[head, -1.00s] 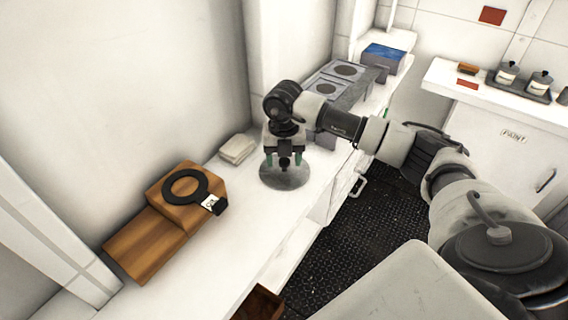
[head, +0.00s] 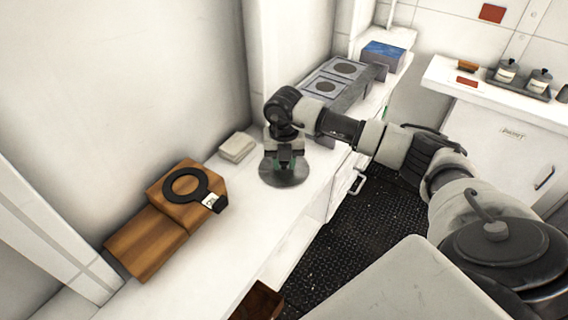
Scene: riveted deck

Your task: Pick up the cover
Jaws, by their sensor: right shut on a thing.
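The cover (head: 285,177) is a round, flat grey disc on the white counter, right of the folded cloth. My right gripper (head: 284,162) points down over the middle of it and is shut on it. The fingers hide the middle of the cover and whatever they grip there. The cover looks level; I cannot tell whether it is clear of the counter. My left gripper is not in view.
A folded pale cloth (head: 237,147) lies left of the cover. A stepped wooden block (head: 150,238) with a black ring-shaped thing (head: 186,184) on it stands nearer. A grey two-plate unit (head: 345,95) and a blue-topped box (head: 383,57) stand behind. The white counter (head: 235,237) is clear in front.

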